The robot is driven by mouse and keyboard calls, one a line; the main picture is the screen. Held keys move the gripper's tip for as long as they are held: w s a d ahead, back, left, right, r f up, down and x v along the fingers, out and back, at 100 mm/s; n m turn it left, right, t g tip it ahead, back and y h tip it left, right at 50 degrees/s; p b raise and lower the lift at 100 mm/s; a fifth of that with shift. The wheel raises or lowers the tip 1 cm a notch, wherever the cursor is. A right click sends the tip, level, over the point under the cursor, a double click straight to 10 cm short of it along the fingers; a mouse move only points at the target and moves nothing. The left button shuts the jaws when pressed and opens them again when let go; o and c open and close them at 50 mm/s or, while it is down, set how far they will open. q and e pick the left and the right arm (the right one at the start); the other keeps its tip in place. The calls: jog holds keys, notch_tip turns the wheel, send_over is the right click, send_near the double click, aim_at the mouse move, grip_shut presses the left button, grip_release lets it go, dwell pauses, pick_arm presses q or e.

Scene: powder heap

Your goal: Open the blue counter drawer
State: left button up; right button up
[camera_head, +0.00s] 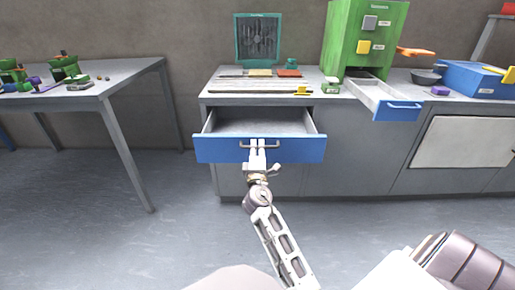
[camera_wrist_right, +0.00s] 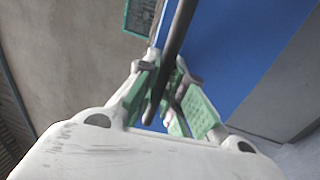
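The blue counter drawer (camera_head: 215,150) stands pulled out from the grey counter, and its grey inside shows. Its blue front also fills much of the right wrist view (camera_wrist_right: 225,50). Its bar handle (camera_head: 273,145) is at the middle of the front and shows as a dark bar in the wrist view (camera_wrist_right: 178,35). My right gripper (camera_head: 257,147) is at the handle. In the wrist view its green-padded fingers (camera_wrist_right: 166,95) close in on both sides of the bar, so it looks shut on the handle. My left gripper is not in view.
A second blue-fronted drawer (camera_head: 397,110) is out below the green machine (camera_head: 365,40). A blue bin (camera_head: 470,80) and a dark bowl (camera_head: 425,77) stand on the right counter. A grey table (camera_head: 120,80) is at left. The floor before the drawer is clear.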

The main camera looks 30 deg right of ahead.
jog(key=o, duration=0.4)
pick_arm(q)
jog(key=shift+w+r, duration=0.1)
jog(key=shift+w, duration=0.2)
pick_arm(e)
jog(key=shift+o, duration=0.2)
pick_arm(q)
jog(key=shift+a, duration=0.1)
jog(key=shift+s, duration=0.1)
pick_arm(e)
jog(key=v, duration=1.2)
dwell(0.5)
